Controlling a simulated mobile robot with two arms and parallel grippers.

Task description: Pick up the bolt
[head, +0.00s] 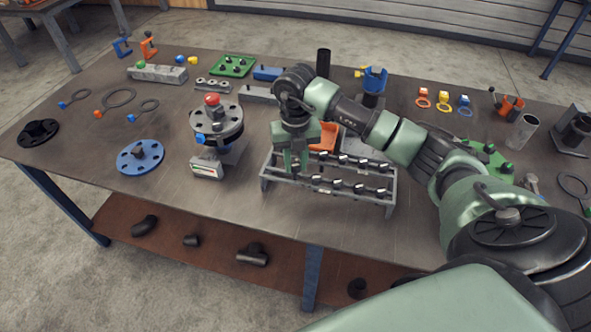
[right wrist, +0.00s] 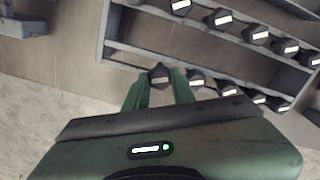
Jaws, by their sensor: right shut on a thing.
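A grey metal rack (head: 378,206) near the front edge of the table holds two rows of dark bolts with pale marks on their heads. My right gripper (head: 295,172) reaches down at the rack's left end. In the right wrist view, the green fingers of my right gripper (right wrist: 160,88) are shut on a dark hex-headed bolt (right wrist: 160,74), at the left end of the front row. I cannot tell whether this bolt is still seated in the rack. The rack also shows in the right wrist view (right wrist: 108,22). My left gripper is not in view.
Left of the rack stands a flanged pipe assembly (head: 216,124) with a red knob. A blue flange (head: 140,157) lies farther left. An orange bin (head: 326,136) sits just behind the rack.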

